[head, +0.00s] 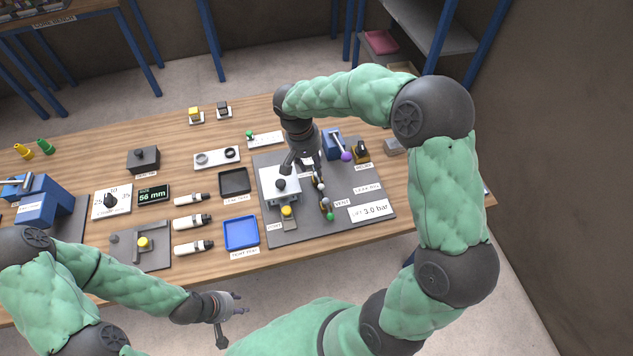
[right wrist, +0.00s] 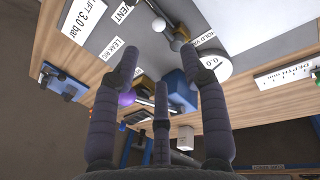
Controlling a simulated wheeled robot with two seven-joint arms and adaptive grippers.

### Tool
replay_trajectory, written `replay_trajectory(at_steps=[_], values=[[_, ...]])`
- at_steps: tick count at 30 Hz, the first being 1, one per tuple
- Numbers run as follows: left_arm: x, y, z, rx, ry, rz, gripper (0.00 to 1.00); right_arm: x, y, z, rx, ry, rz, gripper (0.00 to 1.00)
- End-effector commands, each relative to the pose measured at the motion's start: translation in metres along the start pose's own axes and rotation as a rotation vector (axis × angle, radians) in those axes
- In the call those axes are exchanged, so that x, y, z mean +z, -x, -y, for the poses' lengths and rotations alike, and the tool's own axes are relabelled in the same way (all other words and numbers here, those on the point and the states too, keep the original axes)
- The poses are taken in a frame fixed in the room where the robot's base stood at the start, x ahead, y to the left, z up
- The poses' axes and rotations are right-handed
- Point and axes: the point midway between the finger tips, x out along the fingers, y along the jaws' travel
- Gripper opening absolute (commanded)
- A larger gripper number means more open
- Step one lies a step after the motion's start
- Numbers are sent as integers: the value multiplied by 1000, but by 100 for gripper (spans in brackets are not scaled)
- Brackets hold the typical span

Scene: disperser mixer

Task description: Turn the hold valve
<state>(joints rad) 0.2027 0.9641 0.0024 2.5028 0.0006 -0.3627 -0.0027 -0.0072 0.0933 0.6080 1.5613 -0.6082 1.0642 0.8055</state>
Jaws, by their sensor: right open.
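The hold valve is a small fitting with a pale ball (right wrist: 183,33), beside the HOLD VALVE label (right wrist: 207,46) in the right wrist view. In the head view small ball-ended levers (head: 321,184) stand on the grey panel, just right of my right gripper (head: 303,168); I cannot tell there which one is the hold valve. My right gripper, also in the right wrist view (right wrist: 162,85), is open and empty, with its fingers spread below the valve in that picture. My left gripper (head: 232,312) is open and empty in front of the table's near edge.
The grey panel (head: 376,224) also bears a blue unit with a purple ball (head: 346,156), a green-ended lever (head: 330,216) and a 3.0 bar sign (head: 373,210). A round white gauge (right wrist: 217,64) is close to the right fingers. A blue tray (head: 241,233) lies left.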

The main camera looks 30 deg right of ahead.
Motion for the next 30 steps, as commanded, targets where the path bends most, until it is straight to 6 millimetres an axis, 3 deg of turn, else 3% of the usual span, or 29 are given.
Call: replay_trajectory(at_steps=[5, 18, 24, 30], values=[[0, -2, 1, 0, 0, 1, 40, 0, -16, -1, 2, -1, 3, 44], [0, -13, 5, 0, 0, 0, 40, 0, -89, 0, 1, 0, 2, 44], [0, -15, 5, 0, 0, 0, 40, 0, -104, 0, 0, -1, 1, 44], [0, -15, 6, 0, 0, 0, 40, 0, -107, 0, -1, -1, -1, 44]])
